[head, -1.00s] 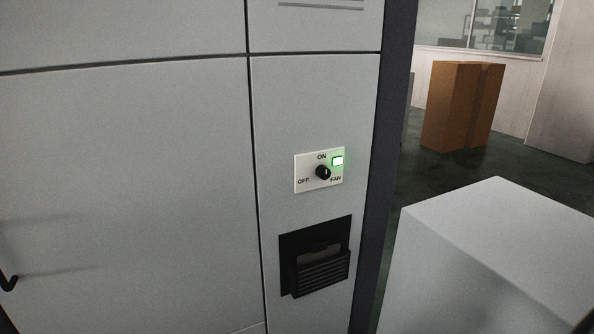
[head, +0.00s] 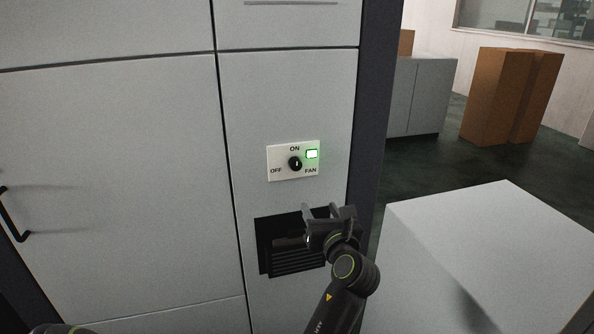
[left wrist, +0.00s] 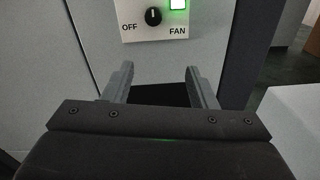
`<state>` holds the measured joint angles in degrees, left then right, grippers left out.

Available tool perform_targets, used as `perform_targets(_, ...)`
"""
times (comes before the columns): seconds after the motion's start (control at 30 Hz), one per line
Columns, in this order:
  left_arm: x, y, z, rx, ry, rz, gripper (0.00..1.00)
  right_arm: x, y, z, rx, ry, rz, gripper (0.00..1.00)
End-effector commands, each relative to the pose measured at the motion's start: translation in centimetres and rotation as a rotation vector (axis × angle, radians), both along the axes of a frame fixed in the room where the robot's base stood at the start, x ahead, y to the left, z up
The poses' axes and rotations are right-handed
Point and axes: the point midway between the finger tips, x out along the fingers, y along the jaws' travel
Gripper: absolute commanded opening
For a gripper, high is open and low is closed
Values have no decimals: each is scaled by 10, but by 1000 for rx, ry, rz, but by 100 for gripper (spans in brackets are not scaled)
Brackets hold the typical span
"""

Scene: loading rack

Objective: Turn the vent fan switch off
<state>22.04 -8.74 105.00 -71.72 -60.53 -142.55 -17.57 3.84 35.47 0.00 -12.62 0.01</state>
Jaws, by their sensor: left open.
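The fan switch is a black round knob (head: 295,163) on a white plate (head: 281,172) marked ON, OFF and FAN. Its white mark points up toward ON, and the green lamp (head: 312,154) beside it is lit. In the left wrist view the knob (left wrist: 153,16) is at the top, above and beyond the fingers. My left gripper (head: 300,224) is open and empty, below the switch plate and in front of the dark vent recess. Its two fingers (left wrist: 160,72) stand apart in the left wrist view, not touching the knob. My right gripper is not in view.
The dark slatted vent recess (head: 264,262) sits below the switch. A black door handle (head: 12,216) sticks out at the far left. A pale box-like block (head: 480,250) stands at the right, close to my arm. Brown boxes (head: 500,95) stand farther back.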

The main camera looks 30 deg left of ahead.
Motion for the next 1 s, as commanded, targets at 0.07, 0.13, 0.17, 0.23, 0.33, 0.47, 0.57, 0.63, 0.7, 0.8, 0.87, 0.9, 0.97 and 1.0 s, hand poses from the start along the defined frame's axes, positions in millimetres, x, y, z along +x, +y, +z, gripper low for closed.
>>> perform_targets(0.07,-5,2,17,34,7,22,52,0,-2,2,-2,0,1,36)
perform_targets(0.13,-6,4,23,52,13,34,52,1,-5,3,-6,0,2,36)
perform_targets(0.17,-6,5,24,56,14,35,52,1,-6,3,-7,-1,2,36)
perform_targets(0.23,-3,8,25,59,16,36,52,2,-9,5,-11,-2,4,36)
perform_targets(0.33,4,17,25,61,16,36,52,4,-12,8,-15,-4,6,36)
perform_targets(0.47,18,34,26,61,16,35,52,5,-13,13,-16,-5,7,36)
perform_targets(0.57,30,48,26,61,18,36,52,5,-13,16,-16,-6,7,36)
perform_targets(0.63,40,59,26,60,17,35,52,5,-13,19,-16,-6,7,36)
perform_targets(0.7,49,70,26,59,18,36,52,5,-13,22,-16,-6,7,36)
perform_targets(0.8,62,85,26,59,18,34,52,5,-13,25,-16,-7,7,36)
perform_targets(0.87,70,95,26,58,18,35,52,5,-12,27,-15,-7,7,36)
perform_targets(0.9,75,100,25,58,19,34,52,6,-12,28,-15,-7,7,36)
perform_targets(0.97,81,107,25,58,18,33,52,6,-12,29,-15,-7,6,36)
perform_targets(1.0,85,112,24,56,19,34,52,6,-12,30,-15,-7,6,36)
